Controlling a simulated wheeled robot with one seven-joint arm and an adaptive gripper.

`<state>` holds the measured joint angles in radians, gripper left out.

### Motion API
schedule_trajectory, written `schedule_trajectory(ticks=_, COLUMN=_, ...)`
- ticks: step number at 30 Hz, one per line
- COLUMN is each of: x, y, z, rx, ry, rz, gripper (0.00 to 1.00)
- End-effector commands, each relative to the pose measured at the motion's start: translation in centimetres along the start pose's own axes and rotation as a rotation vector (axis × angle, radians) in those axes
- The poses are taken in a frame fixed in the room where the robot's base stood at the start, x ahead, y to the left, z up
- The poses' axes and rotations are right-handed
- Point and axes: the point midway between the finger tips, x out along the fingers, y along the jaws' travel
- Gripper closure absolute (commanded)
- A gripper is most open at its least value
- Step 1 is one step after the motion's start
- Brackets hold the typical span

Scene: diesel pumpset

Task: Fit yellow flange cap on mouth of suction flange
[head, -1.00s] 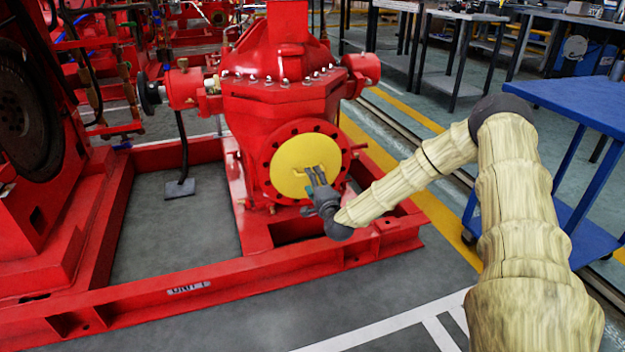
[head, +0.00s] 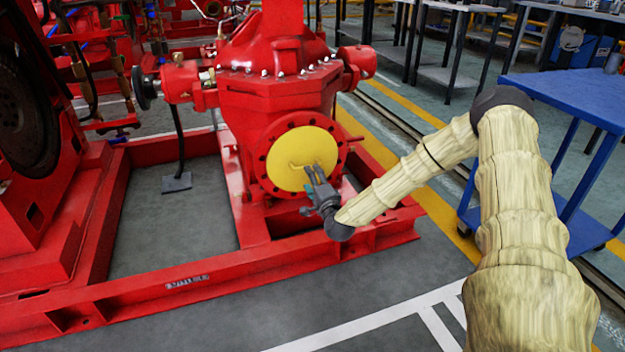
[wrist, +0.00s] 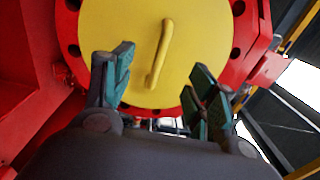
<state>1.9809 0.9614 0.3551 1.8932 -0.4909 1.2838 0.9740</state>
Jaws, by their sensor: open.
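The yellow flange cap (head: 300,159) is a round disc lying against the face of the red suction flange (head: 267,172) on the pump. It covers the middle of the flange, and the flange's ring of bolt holes shows around it. In the wrist view the cap (wrist: 125,30) fills the upper middle, with its bar handle (wrist: 160,55) standing on its face. My gripper (head: 313,172) is in front of the cap's lower right part. In the wrist view its two fingers (wrist: 158,82) are spread apart on either side of the handle's lower end, not touching it. The flange mouth is hidden behind the cap.
The red base frame (head: 190,283) runs below and in front of the pump. A blue table (head: 575,100) stands at the right. Red engine parts (head: 30,150) fill the left. The grey floor in front is clear, with white lines.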

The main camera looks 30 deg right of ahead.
Motion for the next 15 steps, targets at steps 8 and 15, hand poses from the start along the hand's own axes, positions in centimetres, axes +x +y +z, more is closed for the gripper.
schedule_trajectory(ticks=8, x=-0.7, y=-0.1, z=0.0, rx=0.000, ry=0.000, rz=0.000, gripper=0.42)
schedule_trajectory(ticks=15, x=-2.2, y=-0.2, z=0.0, rx=0.000, ry=0.000, rz=0.001, gripper=0.42)
